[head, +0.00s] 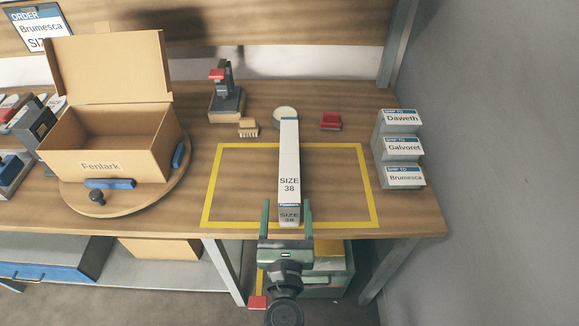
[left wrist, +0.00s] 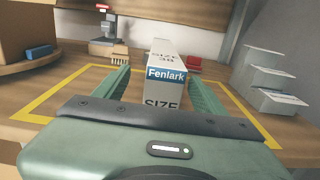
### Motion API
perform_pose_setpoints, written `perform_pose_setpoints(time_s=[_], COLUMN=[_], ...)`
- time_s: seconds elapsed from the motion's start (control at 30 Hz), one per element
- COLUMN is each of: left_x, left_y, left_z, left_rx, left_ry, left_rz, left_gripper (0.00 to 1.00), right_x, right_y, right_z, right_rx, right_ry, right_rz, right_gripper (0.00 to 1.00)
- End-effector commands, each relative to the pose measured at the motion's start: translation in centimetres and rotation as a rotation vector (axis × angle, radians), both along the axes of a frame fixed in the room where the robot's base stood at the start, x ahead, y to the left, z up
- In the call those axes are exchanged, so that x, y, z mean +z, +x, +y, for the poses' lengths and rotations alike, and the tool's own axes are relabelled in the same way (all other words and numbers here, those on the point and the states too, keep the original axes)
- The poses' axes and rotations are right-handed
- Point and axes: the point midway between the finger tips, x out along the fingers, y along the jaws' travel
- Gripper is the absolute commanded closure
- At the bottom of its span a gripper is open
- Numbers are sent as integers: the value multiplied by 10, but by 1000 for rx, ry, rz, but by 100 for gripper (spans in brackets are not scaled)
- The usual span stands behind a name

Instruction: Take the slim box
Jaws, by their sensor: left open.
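The slim box (head: 289,165) is long and white with "SIZE 38" print and a blue band. My left gripper (head: 287,208) is open, with one green finger on each side of the box's near end. The left gripper's fingers (left wrist: 163,88) also show in the left wrist view, with gaps beside the box. My right gripper is not in view.
An open cardboard box marked "Fenlark" (head: 100,166) sits on a round turntable (head: 140,201) at the left. Ship-to label holders (head: 402,150) stand at the right. A stamp press (head: 226,98), brush (head: 248,127), round tin (head: 284,113) and red pad (head: 331,121) are behind.

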Motion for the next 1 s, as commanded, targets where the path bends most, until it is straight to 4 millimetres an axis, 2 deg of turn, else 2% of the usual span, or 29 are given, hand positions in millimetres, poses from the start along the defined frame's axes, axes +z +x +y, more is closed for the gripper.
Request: perform_pose_setpoints(time_s=[0.27,0.47,0.6,0.9,1.0], left_x=[2,9,6,3,3], left_y=[28,56,73,77,77], left_z=[0,-7,-7,-6,-6], left_rx=[11,10,10,10,10], left_ry=[-15,-12,-13,-14,-13], left_rz=[6,4,5,6,6], left_gripper=[29,29,29,29,57], right_x=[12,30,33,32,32], right_y=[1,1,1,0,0], right_z=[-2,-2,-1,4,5], right_rx=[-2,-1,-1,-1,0], right_ry=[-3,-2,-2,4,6], right_rz=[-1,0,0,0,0], right_gripper=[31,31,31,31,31])
